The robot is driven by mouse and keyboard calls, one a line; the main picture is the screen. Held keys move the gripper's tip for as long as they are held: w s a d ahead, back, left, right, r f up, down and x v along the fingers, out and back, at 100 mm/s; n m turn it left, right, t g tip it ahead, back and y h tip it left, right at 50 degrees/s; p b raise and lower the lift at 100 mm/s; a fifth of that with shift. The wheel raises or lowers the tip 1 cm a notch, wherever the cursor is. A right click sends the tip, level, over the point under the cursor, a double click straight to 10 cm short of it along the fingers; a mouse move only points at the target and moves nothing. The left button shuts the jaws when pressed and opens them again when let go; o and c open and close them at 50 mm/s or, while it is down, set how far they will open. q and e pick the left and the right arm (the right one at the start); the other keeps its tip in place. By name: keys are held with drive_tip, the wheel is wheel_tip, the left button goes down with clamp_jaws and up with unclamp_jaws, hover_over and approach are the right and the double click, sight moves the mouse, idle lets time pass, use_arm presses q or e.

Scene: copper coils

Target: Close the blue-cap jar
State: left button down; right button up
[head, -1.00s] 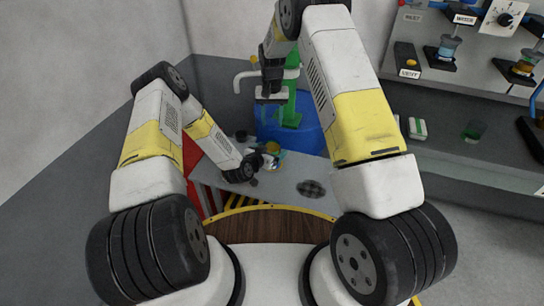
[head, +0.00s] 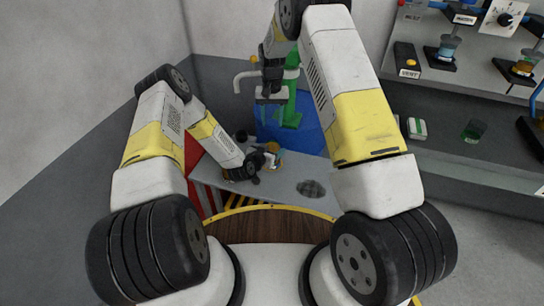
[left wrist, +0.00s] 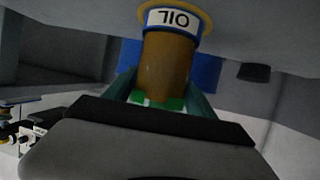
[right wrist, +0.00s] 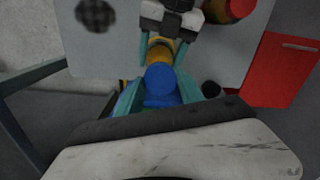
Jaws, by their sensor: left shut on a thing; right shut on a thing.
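My left gripper (left wrist: 150,95) is shut on a jar (left wrist: 170,60) with amber contents and a white OIL label, upside down in the left wrist view. In the head view the left gripper (head: 267,156) holds the jar (head: 274,150) above the grey bench. My right gripper (head: 272,112) is above it, fingers pointing down, with a gap between its fingers and the jar. In the right wrist view the right gripper (right wrist: 158,95) is shut on a blue cap (right wrist: 161,82). The cap overlaps the jar's amber body (right wrist: 160,48) there; jar mouth is hidden.
The grey bench (head: 290,178) has a dark round patch (head: 312,188). A jar with red (right wrist: 232,8) stands beside the left gripper in the right wrist view. A red cabinet (right wrist: 284,70) is at the right there. A blue shape and green post (head: 291,105) stand behind the right gripper.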

hover_over(272, 140)
drive_tip(key=shift+f, duration=2.5)
drive_tip(key=shift+f, duration=0.1)
drive_tip(key=shift+f, duration=0.8)
drive_tip(key=shift+f, duration=0.55)
